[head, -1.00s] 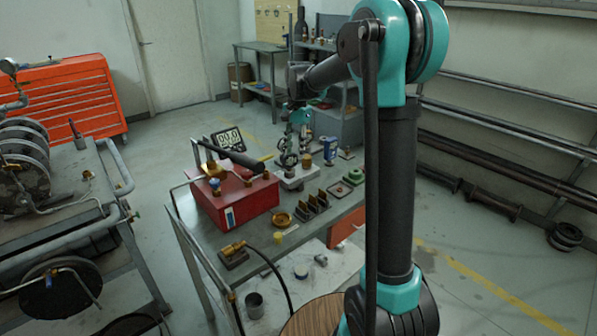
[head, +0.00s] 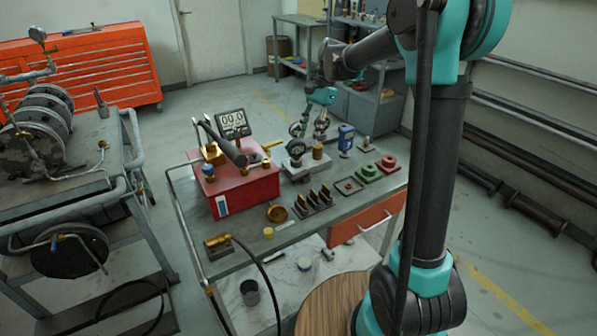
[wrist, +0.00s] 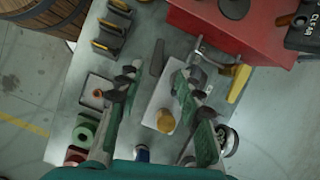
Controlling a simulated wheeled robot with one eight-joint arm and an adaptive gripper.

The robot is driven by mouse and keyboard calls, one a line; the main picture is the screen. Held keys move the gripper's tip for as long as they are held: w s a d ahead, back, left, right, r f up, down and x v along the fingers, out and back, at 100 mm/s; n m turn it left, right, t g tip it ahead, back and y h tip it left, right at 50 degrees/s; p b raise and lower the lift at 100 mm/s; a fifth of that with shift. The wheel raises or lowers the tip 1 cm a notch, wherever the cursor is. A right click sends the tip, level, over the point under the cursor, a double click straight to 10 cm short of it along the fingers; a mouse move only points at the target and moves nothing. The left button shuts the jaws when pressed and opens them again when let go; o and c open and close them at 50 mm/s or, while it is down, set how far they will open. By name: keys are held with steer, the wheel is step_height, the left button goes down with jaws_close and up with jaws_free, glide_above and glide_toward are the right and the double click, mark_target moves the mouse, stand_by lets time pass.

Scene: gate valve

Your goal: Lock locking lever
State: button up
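My gripper (head: 310,128) hangs over the middle of the bench, above a pale block (head: 303,167) with a brass cap. In the wrist view my gripper (wrist: 154,76) has its fingers spread, with nothing held between them. Below the fingers lie the pale block (wrist: 160,98) and its brass cap (wrist: 166,121). A yellow-handled lever (wrist: 239,82) on a brass fitting is right of the right finger, apart from it, beside the red box (wrist: 222,30). The yellow handle also shows in the head view (head: 271,144). Which part is the locking lever I cannot tell.
A black bar lies across the red box (head: 238,190), before a digital display (head: 233,122). A slotted rack (head: 314,202), green block (head: 367,173), red block (head: 388,163) and blue device (head: 345,138) stand on the bench. A hose runs over its front edge.

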mark_target(295, 178)
steer(key=x, duration=1.4)
jaws_close()
